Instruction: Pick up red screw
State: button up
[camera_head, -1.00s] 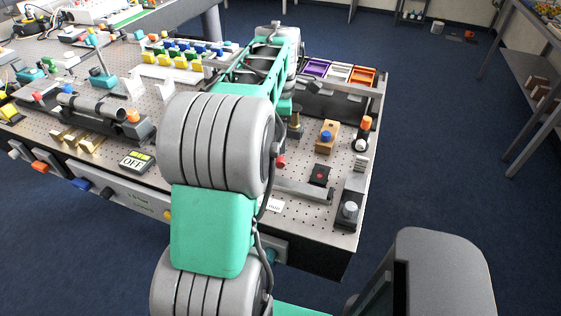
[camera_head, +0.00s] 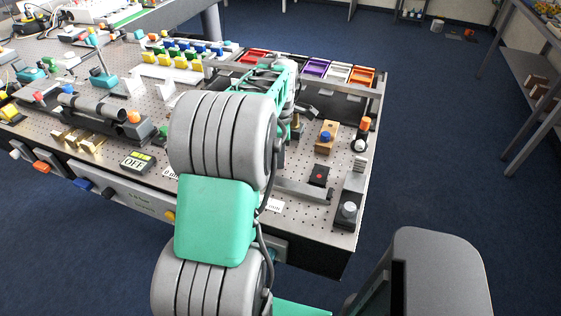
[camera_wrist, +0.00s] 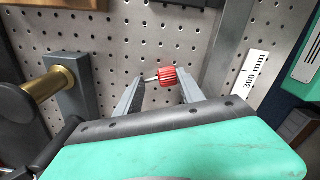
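The red screw (camera_wrist: 168,75) has a ribbed red head and a thin pale shaft pointing left in the wrist view. It lies at the perforated metal plate (camera_wrist: 160,35). My gripper (camera_wrist: 162,88) is open, with one finger on each side of the screw and a visible gap to its head on the right. I cannot tell how far above the plate the fingertips are. In the head view my arm hides the gripper and the screw.
In the wrist view a brass cylinder (camera_wrist: 48,88) on a grey post stands at left, and a white "300 mm" label (camera_wrist: 252,75) is at right. In the head view a wooden block with a blue knob (camera_head: 326,138) and a black box with a red button (camera_head: 318,175) stand right of my arm.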

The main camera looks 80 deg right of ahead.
grip_shut()
jog(key=shift+r, duration=0.15)
jog(key=shift+r, duration=0.3)
jog(key=r, duration=0.2)
jog(key=shift+s+r, duration=0.2)
jog(key=shift+r, duration=0.2)
jog(key=s+a+r+b, duration=0.2)
jog(key=s+a+r, duration=0.3)
jog(key=s+r, duration=0.4)
jog(key=s, duration=0.3)
jog(key=shift+s+r+b, duration=0.2)
jog(key=shift+s+b, duration=0.1)
jog(key=shift+s, duration=0.05)
